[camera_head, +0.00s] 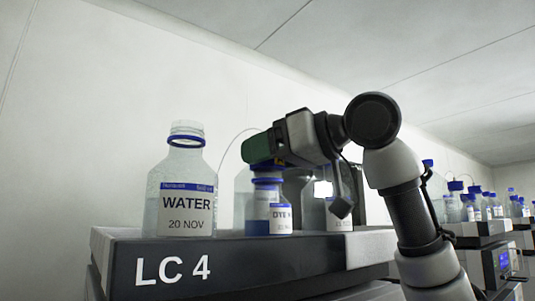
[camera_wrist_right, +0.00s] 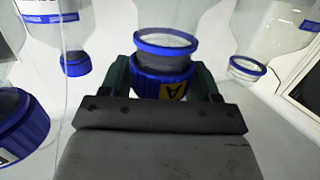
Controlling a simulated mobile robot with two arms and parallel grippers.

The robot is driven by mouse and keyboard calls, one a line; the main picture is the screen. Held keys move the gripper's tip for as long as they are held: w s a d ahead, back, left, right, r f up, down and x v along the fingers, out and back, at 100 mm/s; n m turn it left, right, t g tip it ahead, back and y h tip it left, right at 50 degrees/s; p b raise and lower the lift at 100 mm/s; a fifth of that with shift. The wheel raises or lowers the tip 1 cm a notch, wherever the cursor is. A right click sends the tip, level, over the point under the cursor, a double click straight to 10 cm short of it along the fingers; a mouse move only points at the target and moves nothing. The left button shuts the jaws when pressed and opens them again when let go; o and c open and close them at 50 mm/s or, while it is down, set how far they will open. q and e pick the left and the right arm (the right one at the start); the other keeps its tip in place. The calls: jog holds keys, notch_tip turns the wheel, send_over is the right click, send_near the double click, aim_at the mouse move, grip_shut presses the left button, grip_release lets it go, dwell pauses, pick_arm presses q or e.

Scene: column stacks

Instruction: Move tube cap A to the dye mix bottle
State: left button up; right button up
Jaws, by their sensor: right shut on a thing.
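My right gripper (camera_head: 263,152) is shut on tube cap A, directly over the dye mix bottle (camera_head: 257,213). In the right wrist view, tube cap A (camera_wrist_right: 150,85) is blue with a yellow "A" label and sits between the fingers (camera_wrist_right: 164,80). The dye mix bottle's open neck with its blue ring (camera_wrist_right: 165,47) lines up with the cap there. I cannot tell whether cap and neck touch. The bottle holds blue liquid, and its label is partly hidden. My left gripper is not in view.
The bottles stand on the LC 4 unit's top (camera_head: 120,240). An uncapped water bottle (camera_head: 187,185) stands to the left. Another bottle (camera_head: 338,218) stands to the right, partly behind my arm. More capped bottles (camera_head: 470,205) stand on units at far right.

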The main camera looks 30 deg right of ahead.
jog(key=shift+f, duration=0.45)
dwell(0.6)
jog(key=o, duration=1)
jog(key=shift+b, duration=0.3)
jog(key=shift+s+d, duration=0.15)
jog(key=shift+s, duration=0.1)
jog(key=b+v, duration=0.3)
jog(key=v, duration=0.7)
jog(key=shift+b, duration=0.4)
